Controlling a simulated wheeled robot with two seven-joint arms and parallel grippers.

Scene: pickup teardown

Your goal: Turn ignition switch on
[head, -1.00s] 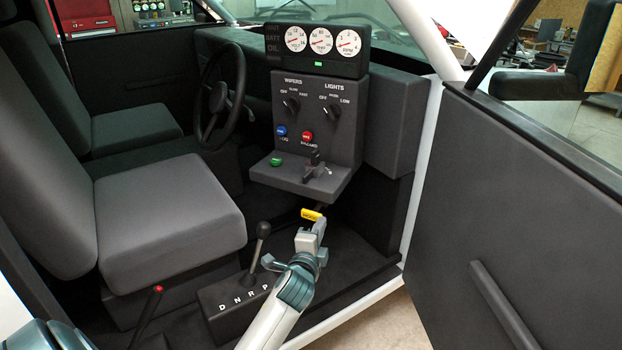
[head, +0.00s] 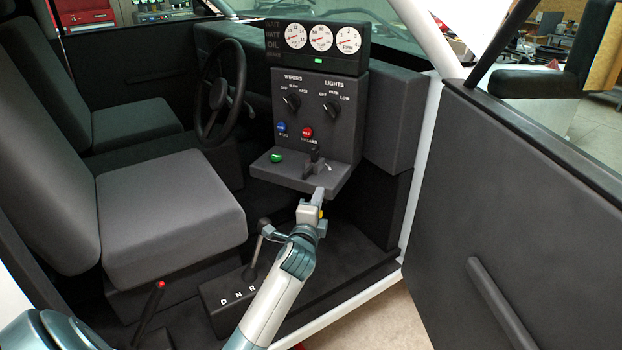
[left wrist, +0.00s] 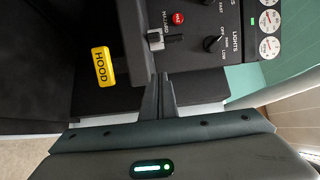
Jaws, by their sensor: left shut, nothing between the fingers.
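What looks like the ignition switch (head: 314,157), a small dark lever, stands on the ledge of the dark console (head: 345,130), with pale markings beside it. In the left wrist view the lever (left wrist: 168,41) shows above the fingertips, beside the red hazard knob. My left gripper (head: 318,194) is just below the ledge's front edge in the head view. Its fingers (left wrist: 158,80) are together and hold nothing. They appear apart from the lever. My right gripper is not in view.
A yellow HOOD handle (left wrist: 103,67) is left of the fingers in the left wrist view. A green button (head: 276,157) is on the ledge. The gear lever (head: 260,240) stands close to my left wrist. The open door (head: 510,200) borders the right side.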

